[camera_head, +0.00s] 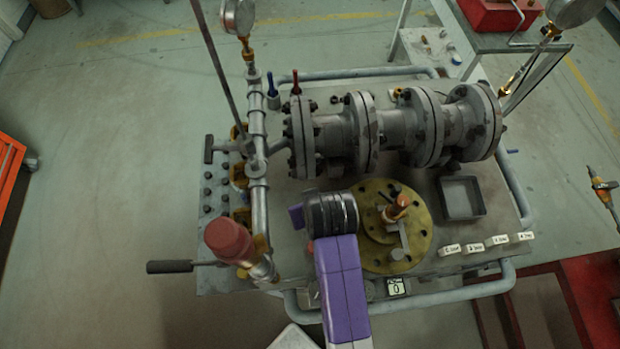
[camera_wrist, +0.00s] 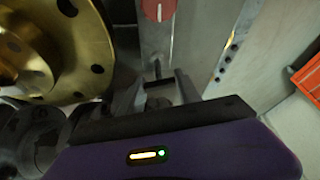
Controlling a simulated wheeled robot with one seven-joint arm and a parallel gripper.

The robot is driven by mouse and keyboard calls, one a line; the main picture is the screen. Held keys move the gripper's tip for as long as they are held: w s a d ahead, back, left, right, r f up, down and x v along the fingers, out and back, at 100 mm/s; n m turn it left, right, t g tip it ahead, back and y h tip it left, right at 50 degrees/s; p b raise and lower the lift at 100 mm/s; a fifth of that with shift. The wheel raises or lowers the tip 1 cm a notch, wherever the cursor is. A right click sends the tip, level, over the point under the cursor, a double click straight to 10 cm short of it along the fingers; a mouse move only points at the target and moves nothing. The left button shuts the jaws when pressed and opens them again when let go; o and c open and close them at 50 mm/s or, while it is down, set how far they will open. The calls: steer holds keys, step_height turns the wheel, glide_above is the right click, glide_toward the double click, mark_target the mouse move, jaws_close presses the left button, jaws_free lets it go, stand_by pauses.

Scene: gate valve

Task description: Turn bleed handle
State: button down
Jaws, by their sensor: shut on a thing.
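My gripper's purple body (camera_head: 297,216) shows in the head view beside the black wrist joint, over the left part of the bench between the pipe and the brass flange. Its fingertips are hidden there. In the wrist view my gripper's fingers (camera_wrist: 160,88) are close together around a small dark piece (camera_wrist: 157,71), which I take to be the bleed handle. Most of it is hidden between the fingers. A red round knob with a white mark (camera_wrist: 158,9) lies just beyond the fingertips. In the head view a red cap (camera_head: 228,238) stands at the pipe's near end.
The brass flange (camera_head: 420,242) lies right of my wrist and also fills the wrist view's upper left (camera_wrist: 45,45). The grey flanged valve body (camera_head: 335,135) spans the back. A black-handled lever (camera_head: 170,267) sticks out left. A grey tray (camera_head: 461,198) sits at the right.

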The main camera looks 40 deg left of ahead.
steer(key=shift+m+t, duration=0.5)
steer(key=shift+m, duration=0.7)
steer(key=c, duration=0.8)
jaws_free()
steer(key=shift+c, duration=0.2)
steer(key=b+v, duration=0.1)
steer(key=v, duration=0.7)
steer(key=shift+a, duration=0.2)
